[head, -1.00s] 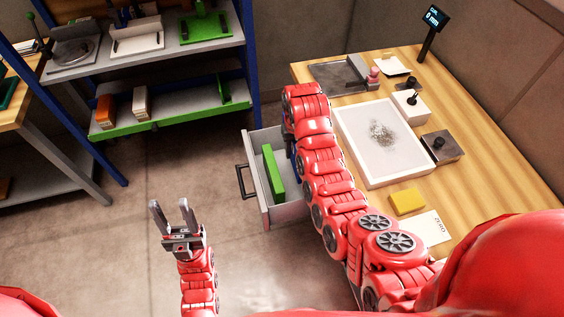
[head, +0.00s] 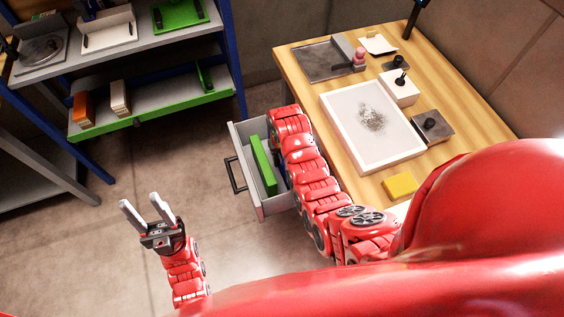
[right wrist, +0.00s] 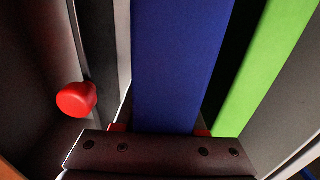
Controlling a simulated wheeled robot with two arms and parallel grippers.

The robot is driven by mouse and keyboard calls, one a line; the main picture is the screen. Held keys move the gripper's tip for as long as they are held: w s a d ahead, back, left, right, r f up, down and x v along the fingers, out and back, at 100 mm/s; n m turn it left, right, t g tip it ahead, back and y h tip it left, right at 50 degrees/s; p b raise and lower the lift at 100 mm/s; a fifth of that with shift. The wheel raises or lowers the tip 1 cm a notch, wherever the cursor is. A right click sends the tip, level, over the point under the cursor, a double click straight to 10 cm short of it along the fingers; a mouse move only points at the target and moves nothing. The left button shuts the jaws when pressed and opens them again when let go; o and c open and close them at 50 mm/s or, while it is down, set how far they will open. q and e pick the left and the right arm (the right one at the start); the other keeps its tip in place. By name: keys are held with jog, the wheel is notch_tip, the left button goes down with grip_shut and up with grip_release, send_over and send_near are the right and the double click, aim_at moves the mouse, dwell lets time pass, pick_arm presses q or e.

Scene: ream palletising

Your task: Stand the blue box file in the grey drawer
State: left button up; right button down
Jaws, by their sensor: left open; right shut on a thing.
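The blue box file (right wrist: 180,60) fills the middle of the right wrist view, between the red pads of my right gripper (right wrist: 160,130), which is shut on it. In the head view only a sliver of blue (head: 281,172) shows beside my right arm, at the drawer's right side; the arm hides the rest and the right gripper. The grey drawer (head: 272,206) is pulled open from under the wooden table. Whether the file touches the drawer floor cannot be told. My left gripper (head: 147,208) is open and empty, over the floor left of the drawer.
The wooden table (head: 470,105) carries a white tray (head: 335,107) and a yellow block (head: 400,185). Shelving stands at upper left.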

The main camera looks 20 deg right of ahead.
notch_tip(320, 180, down, 3)
jog(key=shift+r+p, duration=0.2)
jog(key=shift+p, duration=0.3)
jog(key=shift+f, duration=0.2)
jog(key=shift+f, duration=0.2)
jog(key=shift+c, duration=2.4)
grip_release()
